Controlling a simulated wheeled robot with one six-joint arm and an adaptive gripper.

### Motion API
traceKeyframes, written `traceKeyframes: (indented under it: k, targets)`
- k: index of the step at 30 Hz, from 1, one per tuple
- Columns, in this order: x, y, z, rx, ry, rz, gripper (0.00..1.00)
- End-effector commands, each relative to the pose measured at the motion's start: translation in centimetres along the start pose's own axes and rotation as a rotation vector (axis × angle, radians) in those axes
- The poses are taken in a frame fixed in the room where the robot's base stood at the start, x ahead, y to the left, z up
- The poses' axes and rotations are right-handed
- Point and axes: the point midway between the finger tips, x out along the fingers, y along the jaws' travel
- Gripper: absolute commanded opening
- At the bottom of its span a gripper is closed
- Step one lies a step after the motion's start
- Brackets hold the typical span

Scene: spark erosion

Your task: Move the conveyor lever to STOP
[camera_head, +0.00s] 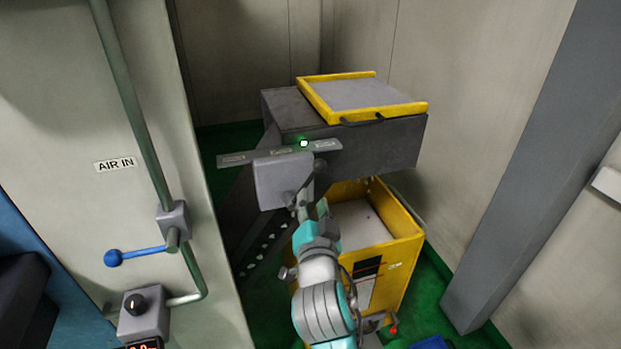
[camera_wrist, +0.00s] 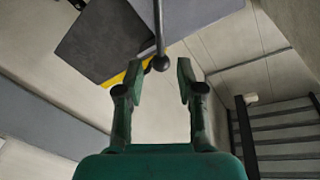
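The conveyor lever (camera_wrist: 159,35) is a thin dark rod with a round black knob (camera_wrist: 160,63) in the wrist view. The knob lies between the tips of my gripper (camera_wrist: 158,76), with a visible gap on each side. The gripper is open and holds nothing. In the head view, the lever's grey housing (camera_head: 282,180) sits on the conveyor's side below a label plate (camera_head: 262,156). The plate's words are too small to read. My gripper (camera_head: 305,207) covers much of the lever there.
The dark conveyor body (camera_head: 380,147) carries a yellow-rimmed tray (camera_head: 417,108). A yellow bin (camera_head: 405,250) stands below it. At left, a grey cabinet has a pipe with a blue-handled valve (camera_head: 140,256) and a black knob (camera_head: 135,304). A grey pillar (camera_head: 530,160) stands at right.

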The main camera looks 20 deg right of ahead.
Motion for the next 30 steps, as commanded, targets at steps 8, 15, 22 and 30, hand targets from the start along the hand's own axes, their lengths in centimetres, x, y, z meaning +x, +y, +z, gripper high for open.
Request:
traceKeyframes:
  k: [8,15,22,30]
  targets:
    - [5.0,0.1,-0.1,-0.001,0.001,0.002,0.37]
    - [8.1,0.0,0.0,-0.001,0.0,0.0,0.37]
    - [9.1,0.0,0.0,-0.001,0.0,-0.001,0.37]
    - [9.1,0.0,0.0,-0.001,0.0,-0.001,0.25]
